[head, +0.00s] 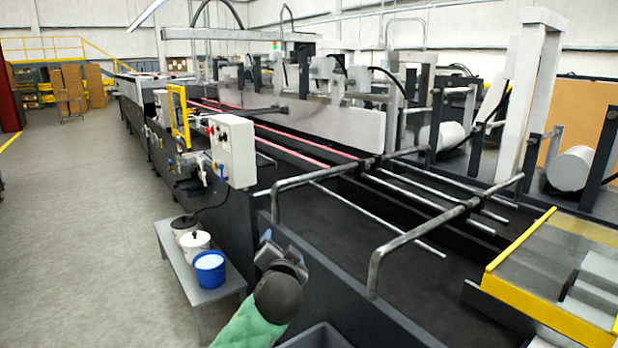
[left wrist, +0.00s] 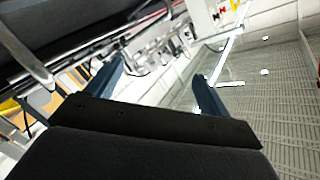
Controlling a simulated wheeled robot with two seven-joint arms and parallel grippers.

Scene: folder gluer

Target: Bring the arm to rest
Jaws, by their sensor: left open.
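My left gripper (head: 279,252) is in the lower middle of the head view, at the end of my green-sleeved arm. It is beside the dark side wall of the folder gluer (head: 340,285), near the bent metal rail. In the left wrist view the two fingers of my left gripper (left wrist: 158,85) stand wide apart with nothing between them. The wrist view is strongly tilted and shows floor, wall and machine parts past the fingers. My right gripper is in neither view.
A low grey bench (head: 200,285) left of my gripper carries a blue bucket (head: 210,272), a white bucket (head: 195,246) and a dark-lidded pot (head: 184,228). A white control box (head: 232,150) is mounted on the machine. A grey bin (head: 318,338) shows at the bottom edge. Open floor (head: 80,220) lies left.

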